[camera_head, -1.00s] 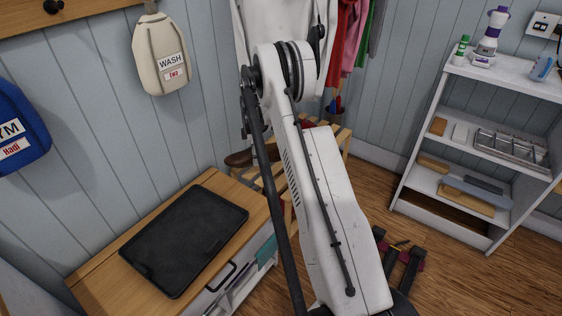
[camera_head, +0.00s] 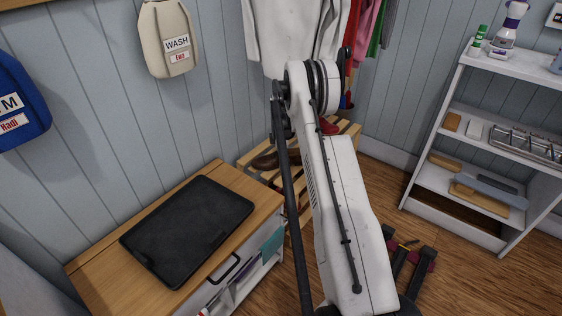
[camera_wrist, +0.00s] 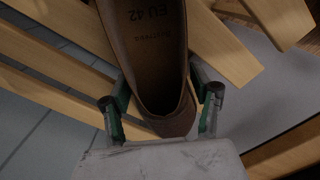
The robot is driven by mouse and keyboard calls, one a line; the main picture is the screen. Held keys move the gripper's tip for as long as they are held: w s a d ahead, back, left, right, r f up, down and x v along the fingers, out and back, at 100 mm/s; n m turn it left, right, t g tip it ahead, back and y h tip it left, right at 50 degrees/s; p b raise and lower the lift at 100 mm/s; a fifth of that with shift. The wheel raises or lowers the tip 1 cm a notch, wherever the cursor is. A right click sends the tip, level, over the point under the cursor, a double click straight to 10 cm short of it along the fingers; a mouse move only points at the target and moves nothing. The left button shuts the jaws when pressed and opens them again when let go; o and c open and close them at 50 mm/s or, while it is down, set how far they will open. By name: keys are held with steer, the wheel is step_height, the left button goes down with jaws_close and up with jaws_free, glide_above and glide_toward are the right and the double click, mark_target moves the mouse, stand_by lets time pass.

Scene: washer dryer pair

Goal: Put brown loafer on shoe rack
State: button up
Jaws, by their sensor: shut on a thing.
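In the wrist view the brown loafer (camera_wrist: 150,50) lies between the two fingers of my gripper (camera_wrist: 160,98), which is shut on it near its rounded end. Its opening faces the camera, with "EU 42" on the insole. Wooden slats of the shoe rack (camera_wrist: 65,92) run behind the loafer; I cannot tell whether it touches them. In the head view the rack (camera_head: 247,160) stands against the wall, partly hidden by my arm. A brown shoe (camera_head: 266,161) shows at the rack's top left; I cannot tell whether it is the held one. My gripper is hidden there.
A red shoe (camera_head: 329,127) is on the rack, right of my arm. A wooden-topped cabinet (camera_head: 95,272) with a black tray (camera_head: 187,230) stands at front left. A white shelf unit (camera_head: 420,170) is at right. Clothes (camera_head: 300,35) hang above the rack.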

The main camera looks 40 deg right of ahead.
steer(key=o, duration=1.3)
steer(key=shift+r+p, duration=1)
steer(key=shift+r, duration=1.15)
